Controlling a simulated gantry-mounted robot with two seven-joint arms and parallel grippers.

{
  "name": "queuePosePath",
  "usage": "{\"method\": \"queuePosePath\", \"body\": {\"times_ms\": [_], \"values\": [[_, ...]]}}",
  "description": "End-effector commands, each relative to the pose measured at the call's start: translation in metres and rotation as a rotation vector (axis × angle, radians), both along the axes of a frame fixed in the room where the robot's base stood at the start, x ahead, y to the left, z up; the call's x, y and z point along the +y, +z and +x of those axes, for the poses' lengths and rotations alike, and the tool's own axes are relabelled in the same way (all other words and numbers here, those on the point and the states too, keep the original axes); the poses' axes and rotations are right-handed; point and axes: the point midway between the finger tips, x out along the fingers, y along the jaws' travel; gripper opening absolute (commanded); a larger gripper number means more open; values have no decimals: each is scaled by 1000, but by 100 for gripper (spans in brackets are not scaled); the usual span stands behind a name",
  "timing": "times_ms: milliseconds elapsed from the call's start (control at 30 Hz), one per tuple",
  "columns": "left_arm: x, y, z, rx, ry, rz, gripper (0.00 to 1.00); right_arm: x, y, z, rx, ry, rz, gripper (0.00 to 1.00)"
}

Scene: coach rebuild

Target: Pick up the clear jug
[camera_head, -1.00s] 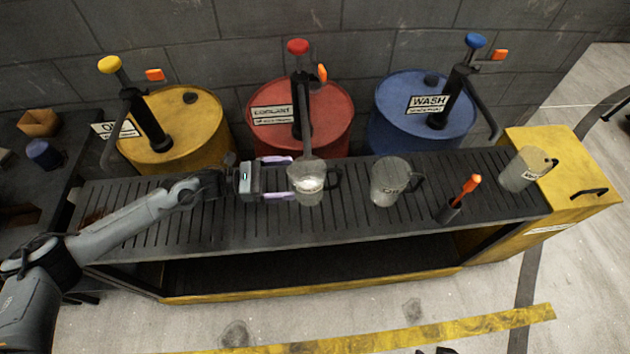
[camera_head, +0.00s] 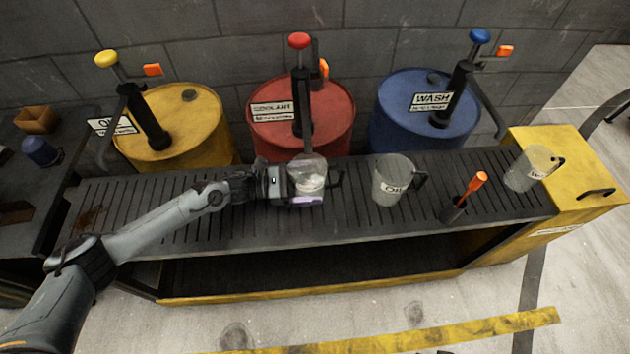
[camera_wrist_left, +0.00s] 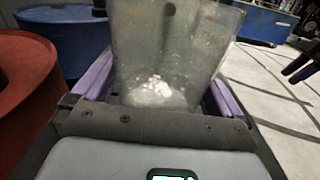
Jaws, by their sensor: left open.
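A clear jug (camera_head: 311,170) with a pale patch stands upright on the slatted bench, its dark handle to the right. My left gripper (camera_head: 307,182) is around it, with one purple finger showing at its near side. In the left wrist view the jug (camera_wrist_left: 172,45) fills the space between the two purple fingers of the left gripper (camera_wrist_left: 160,90). The fingers are open; contact with the jug is unclear. A purple-tipped part of my right gripper (camera_wrist_left: 299,66) shows at the right edge of the wrist view; its opening cannot be made out.
A jug marked OIL (camera_head: 393,181) stands to the right, then an orange-handled tool in a dark holder (camera_head: 454,210). Another jug (camera_head: 526,168) stands at the right end by the yellow box (camera_head: 585,185). Yellow (camera_head: 175,130), red (camera_head: 330,120) and blue (camera_head: 405,105) drums with pumps line the back.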

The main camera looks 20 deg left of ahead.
Motion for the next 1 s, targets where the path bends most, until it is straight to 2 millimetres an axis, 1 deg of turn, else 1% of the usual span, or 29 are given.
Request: {"method": "queuePosePath", "body": {"times_ms": [33, 100, 300, 333, 600, 667, 700, 1000], "values": [[-5, 0, 3, -2, -1, -1, 100, 0, -2, 0, 0, 0, 0, 43], [-8, 1, 4, -3, 0, -1, 100, 0, -2, 0, 0, 0, 0, 43], [-9, 1, 4, -2, 0, 1, 100, -1, -1, 0, -1, 3, -4, 43], [-9, 1, 4, -2, 0, 1, 98, -1, -1, 0, -1, 3, -5, 43], [-9, 0, 4, -1, 0, 0, 57, -2, -2, 0, -1, 5, -9, 43], [-9, 0, 4, -1, 0, 0, 49, -2, -1, 0, -1, 6, -8, 43], [-9, 2, 4, -3, 0, -1, 43, -2, -1, 0, -1, 6, -8, 43], [-9, 2, 4, -3, -1, -1, 43, -2, -1, 0, -1, 5, -7, 43]]}}
